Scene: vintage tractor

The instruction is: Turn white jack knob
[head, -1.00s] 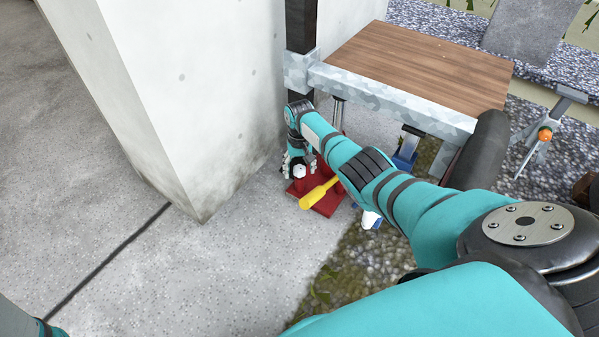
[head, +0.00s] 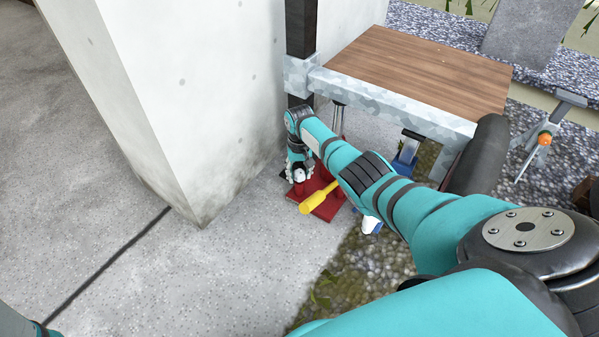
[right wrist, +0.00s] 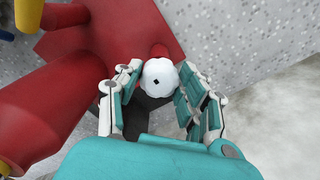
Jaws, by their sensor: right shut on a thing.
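The white jack knob (right wrist: 159,77) is a round, scalloped knob with a small dark mark at its centre, on the side of the red jack (right wrist: 100,60). In the head view the knob (head: 299,175) shows small and pale at the jack's left side. My right gripper (right wrist: 158,100) is shut on the knob, with a finger on each side of it. In the head view my right gripper (head: 299,172) reaches down to the knob beside the red jack (head: 328,210). The arm hides part of the jack. My left gripper is out of view.
A yellow handle (head: 318,198) sticks out from the red jack. A pale concrete pillar (head: 170,90) stands close on the left. A wooden platform (head: 420,70) with a grey frame is behind. Blue-and-white equipment (head: 371,222) stands right of the jack. Floor in front is clear.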

